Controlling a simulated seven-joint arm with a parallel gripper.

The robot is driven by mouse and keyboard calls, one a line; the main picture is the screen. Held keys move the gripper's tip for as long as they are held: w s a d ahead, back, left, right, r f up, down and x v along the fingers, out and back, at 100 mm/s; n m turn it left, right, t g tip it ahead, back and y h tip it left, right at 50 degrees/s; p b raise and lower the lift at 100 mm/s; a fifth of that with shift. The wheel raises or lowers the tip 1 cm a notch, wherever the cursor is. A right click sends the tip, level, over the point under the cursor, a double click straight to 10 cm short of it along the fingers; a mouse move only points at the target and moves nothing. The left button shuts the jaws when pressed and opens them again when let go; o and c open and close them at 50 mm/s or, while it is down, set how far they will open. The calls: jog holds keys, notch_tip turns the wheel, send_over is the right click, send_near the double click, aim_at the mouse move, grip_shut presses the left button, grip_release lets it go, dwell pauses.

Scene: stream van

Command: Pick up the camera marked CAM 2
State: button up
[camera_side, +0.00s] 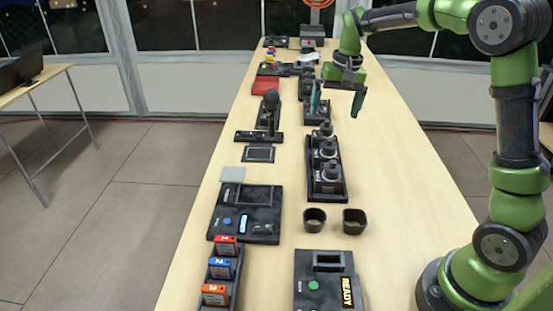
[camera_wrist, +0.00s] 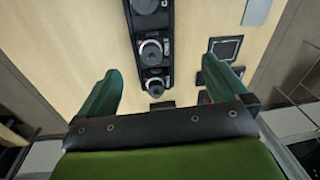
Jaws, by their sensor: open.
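Three dark rounded devices with grey tops stand in a row in a long black rack (camera_side: 343,197) in the side view. They are the far one (camera_side: 325,130), the middle one (camera_side: 328,149) and the near one (camera_side: 331,173). Their labels are too small to read, so I cannot tell which is CAM 2. The wrist view shows the rack running up from between my fingers, with one device (camera_wrist: 151,52) beyond the fingertips and another (camera_wrist: 155,86) lower. My gripper (camera_side: 337,102) is open and empty, pointing down above the table beyond the far device.
Two small black cups (camera_side: 315,219) and a black box marked READY (camera_side: 325,280) stand nearer. To the left are a black console (camera_side: 245,214), numbered red, blue and orange blocks (camera_side: 221,267) and a joystick-like device (camera_side: 269,110). The table's right side is mostly clear.

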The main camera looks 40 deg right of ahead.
aim_at(327, 144)
jog(key=w+d+m+g, duration=0.1)
jog(key=w+d, duration=0.2)
jog(key=w, duration=0.1)
notch_tip(327, 144, down, 11)
jog(key=shift+w+r, duration=0.1)
jog(key=shift+w, duration=0.05)
jog(key=shift+s+d+f, duration=0.1)
jog(key=shift+s+f, duration=0.05)
jog(key=shift+f, duration=1.2)
jog(key=shift+s+d+f, duration=0.1)
jog(key=shift+f, duration=1.25)
jog(key=shift+r, duration=0.15)
jog(key=c, duration=1.4)
